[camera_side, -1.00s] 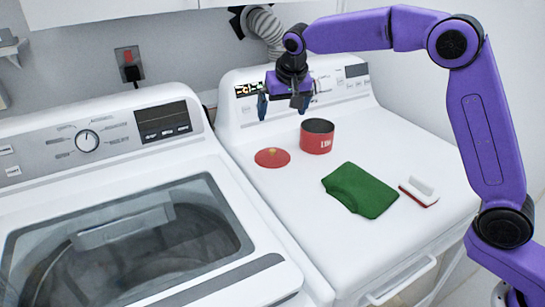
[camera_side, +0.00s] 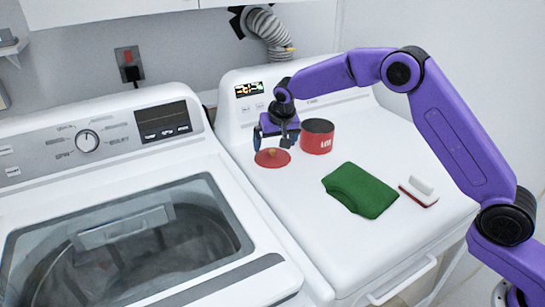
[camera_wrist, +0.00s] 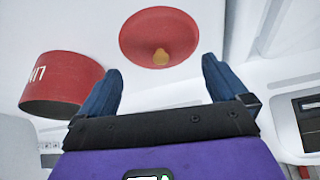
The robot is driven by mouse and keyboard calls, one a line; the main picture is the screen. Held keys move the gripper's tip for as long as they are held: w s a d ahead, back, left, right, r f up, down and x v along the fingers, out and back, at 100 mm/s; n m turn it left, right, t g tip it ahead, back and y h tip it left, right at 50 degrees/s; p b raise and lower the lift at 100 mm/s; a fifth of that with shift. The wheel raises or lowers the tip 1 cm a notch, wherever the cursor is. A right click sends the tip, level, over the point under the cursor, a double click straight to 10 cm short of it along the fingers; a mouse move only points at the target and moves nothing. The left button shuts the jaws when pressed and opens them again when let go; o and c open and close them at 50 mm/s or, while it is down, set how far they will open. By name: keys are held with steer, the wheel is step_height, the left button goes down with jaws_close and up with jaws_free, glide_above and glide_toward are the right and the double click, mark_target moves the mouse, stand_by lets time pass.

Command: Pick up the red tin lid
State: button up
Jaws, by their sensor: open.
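The red tin lid (camera_side: 272,158) lies flat on the white dryer top, with a small tan knob at its middle. It also shows in the wrist view (camera_wrist: 150,28), ahead of and between the two blue fingers. My gripper (camera_side: 272,142) is open and empty, low over the dryer just behind the lid in the side view. It also shows in the wrist view (camera_wrist: 160,85). Whether a finger touches the lid, I cannot tell.
The red tin (camera_side: 317,137) stands upright, close to the right of the lid and gripper in the side view. A folded green cloth (camera_side: 361,190) and a white-and-red brush (camera_side: 419,191) lie nearer the front. The washer (camera_side: 130,235) stands to the left.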

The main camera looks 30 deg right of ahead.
mark_target(273, 150)
steer(key=shift+x, duration=1.75)
